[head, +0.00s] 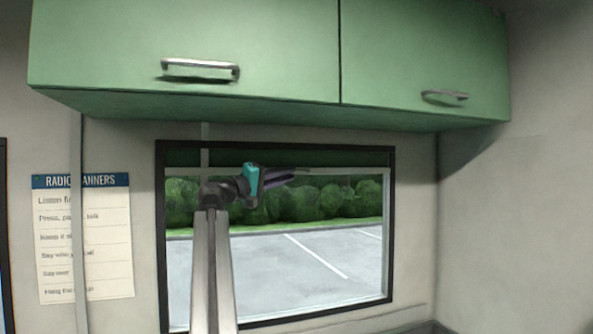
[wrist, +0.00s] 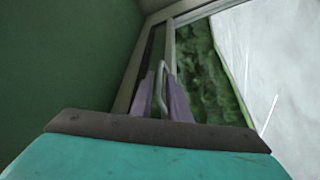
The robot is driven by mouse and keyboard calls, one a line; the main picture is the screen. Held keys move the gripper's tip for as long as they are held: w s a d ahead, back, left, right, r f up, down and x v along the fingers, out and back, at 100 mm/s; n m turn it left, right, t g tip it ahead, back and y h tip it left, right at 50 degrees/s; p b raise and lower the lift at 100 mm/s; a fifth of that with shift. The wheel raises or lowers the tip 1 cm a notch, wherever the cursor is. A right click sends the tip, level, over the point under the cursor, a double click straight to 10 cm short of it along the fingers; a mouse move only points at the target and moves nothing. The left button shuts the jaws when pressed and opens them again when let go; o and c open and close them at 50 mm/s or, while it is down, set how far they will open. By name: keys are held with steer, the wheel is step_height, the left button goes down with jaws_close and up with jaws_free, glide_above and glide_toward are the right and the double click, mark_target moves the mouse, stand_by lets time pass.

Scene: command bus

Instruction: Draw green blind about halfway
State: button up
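The green blind (head: 290,158) is a short dark green strip at the top of the window, with a pale bar along its lower edge. A pale metal handle (wrist: 161,85) shows in the wrist view. My gripper (head: 288,177), with a teal body and purple fingers, is in front of the window at the height of the blind's lower bar. In the wrist view my gripper (wrist: 163,92) has one finger on each side of the handle. The fingers are apart; firm contact with the handle cannot be made out.
Green cabinets (head: 250,60) with metal handles overhang the window. A dark frame (head: 391,230) surrounds the glass, with hedges and a car park outside. A radio manners poster (head: 105,240) hangs on the left wall. Below the blind the glass is uncovered.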

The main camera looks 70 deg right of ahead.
mark_target(298, 171)
steer(key=shift+p+x, duration=0.4)
steer(key=shift+x, duration=2.1)
jaws_close()
steer(key=shift+s+a, duration=0.1)
steer(key=shift+a, duration=0.05)
